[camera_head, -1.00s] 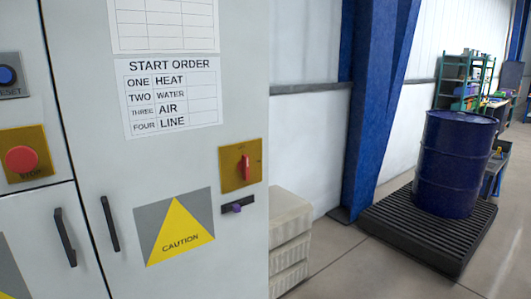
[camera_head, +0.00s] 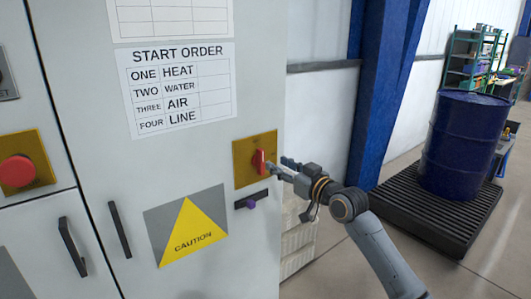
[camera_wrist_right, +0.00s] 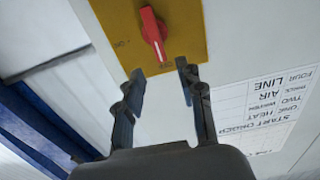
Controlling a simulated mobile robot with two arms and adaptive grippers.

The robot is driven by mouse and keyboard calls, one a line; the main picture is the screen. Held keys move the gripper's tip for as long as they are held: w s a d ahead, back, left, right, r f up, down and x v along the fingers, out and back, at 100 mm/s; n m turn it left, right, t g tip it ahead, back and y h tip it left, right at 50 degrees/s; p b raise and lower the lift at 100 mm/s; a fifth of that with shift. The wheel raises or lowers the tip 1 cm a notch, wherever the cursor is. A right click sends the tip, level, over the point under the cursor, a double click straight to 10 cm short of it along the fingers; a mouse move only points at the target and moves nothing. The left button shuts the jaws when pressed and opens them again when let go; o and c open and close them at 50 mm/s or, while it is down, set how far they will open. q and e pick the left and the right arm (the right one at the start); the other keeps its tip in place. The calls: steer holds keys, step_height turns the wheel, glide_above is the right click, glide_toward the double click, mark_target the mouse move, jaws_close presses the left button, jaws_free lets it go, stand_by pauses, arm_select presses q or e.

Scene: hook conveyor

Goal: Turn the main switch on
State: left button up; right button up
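The main switch is a red rotary handle (camera_head: 259,161) on a yellow plate (camera_head: 243,174), on the grey cabinet door. In the head view the handle stands about upright. In the right wrist view the red handle (camera_wrist_right: 152,32) lies just beyond the fingertips, on the yellow plate (camera_wrist_right: 190,18). My right gripper (camera_head: 277,166) reaches in from the right, close to the handle. In the wrist view my right gripper (camera_wrist_right: 162,72) has its two fingers apart, with nothing between them. My left gripper is not in view.
A small dark latch with a purple knob (camera_head: 251,204) sits below the switch. A red button (camera_head: 17,171) and door handles (camera_head: 119,230) are to the left. A START ORDER sheet (camera_head: 181,92) hangs above. A blue drum (camera_head: 465,145) stands on a black pallet (camera_head: 440,222) at right.

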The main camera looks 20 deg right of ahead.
mark_target(263, 156)
steer(key=p+x, duration=0.1)
steer(key=x, duration=0.6)
steer(key=shift+w+a+f, duration=0.1)
steer(key=shift+w, duration=0.15)
steer(key=shift+c, duration=0.2)
jaws_close()
